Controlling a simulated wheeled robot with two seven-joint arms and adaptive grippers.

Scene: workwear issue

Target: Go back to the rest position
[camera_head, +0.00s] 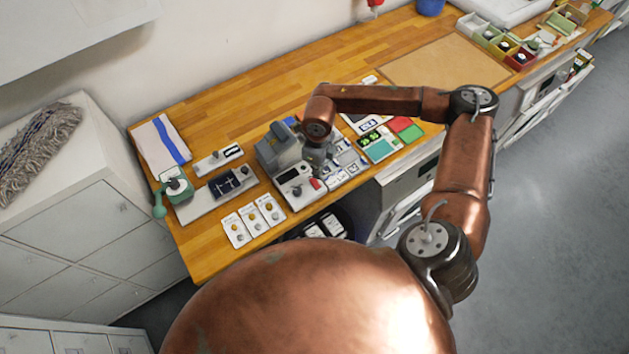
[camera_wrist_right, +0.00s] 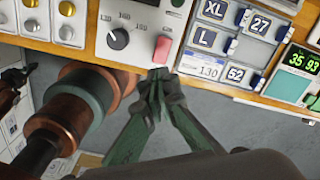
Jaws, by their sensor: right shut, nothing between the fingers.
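My right arm reaches over the wooden bench from the right in the head view. Its gripper (camera_head: 318,155) is beside the grey press, above the bench's front part; the wrist link partly hides it. In the right wrist view, the two greenish-grey fingers of the right gripper (camera_wrist_right: 158,78) meet at their tips, with nothing held. The tips show just below the control box (camera_wrist_right: 130,35) with a dial and a red switch (camera_wrist_right: 162,47); I cannot tell whether they touch it.
The grey press (camera_head: 280,147) and size tiles (camera_wrist_right: 222,38) are near the right gripper. A green hand-lever tool (camera_head: 175,188), white cards (camera_head: 253,220) and a striped cloth (camera_head: 160,143) lie to the left. A brown mat (camera_head: 445,62) gives clear room at the back right.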

